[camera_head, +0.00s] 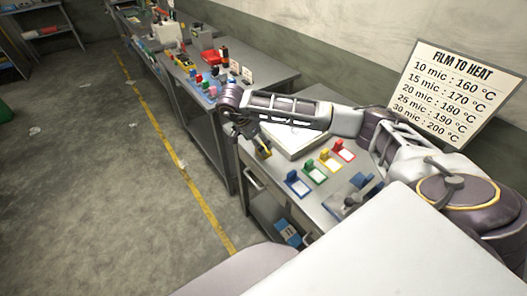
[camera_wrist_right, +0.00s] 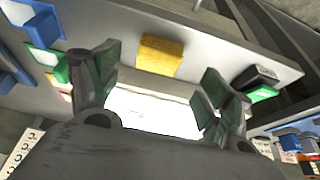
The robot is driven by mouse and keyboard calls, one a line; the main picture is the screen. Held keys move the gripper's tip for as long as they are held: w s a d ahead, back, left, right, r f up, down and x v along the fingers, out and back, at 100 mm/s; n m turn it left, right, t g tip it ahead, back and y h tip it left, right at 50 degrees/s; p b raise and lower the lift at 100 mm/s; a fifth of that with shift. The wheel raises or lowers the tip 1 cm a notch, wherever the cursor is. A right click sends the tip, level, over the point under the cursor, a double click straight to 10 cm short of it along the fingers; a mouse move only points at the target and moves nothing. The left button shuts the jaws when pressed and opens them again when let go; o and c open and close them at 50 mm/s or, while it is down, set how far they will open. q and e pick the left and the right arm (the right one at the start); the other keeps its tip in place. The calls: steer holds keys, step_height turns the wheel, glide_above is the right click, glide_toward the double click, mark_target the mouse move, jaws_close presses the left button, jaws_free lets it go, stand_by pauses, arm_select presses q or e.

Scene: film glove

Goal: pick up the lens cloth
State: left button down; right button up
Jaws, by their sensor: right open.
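A small yellow piece (camera_wrist_right: 160,55), which looks like the lens cloth, lies on the grey worktop in the right wrist view. In the head view it shows as a yellow patch (camera_head: 264,153) near the worktop's front edge, partly hidden by my gripper. My right gripper (camera_wrist_right: 160,70) is open and empty, with the yellow piece just beyond and between its fingertips. In the head view my right gripper (camera_head: 254,138) hangs over that edge; I cannot tell its exact height. My left gripper is not in view.
A large white plate (camera_head: 297,137) lies behind the yellow piece. Blue (camera_head: 298,183), green (camera_head: 316,170) and red (camera_head: 343,151) holders stand to the right. A black box (camera_wrist_right: 258,76) is right of the gripper in the wrist view. A sign (camera_head: 455,95) stands behind.

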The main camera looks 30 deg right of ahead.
steer(key=shift+p+x, duration=0.65)
steer(key=shift+x, duration=1.85)
steer(key=shift+s+d, duration=0.1)
steer(key=shift+s, duration=0.1)
steer(key=c, duration=0.9)
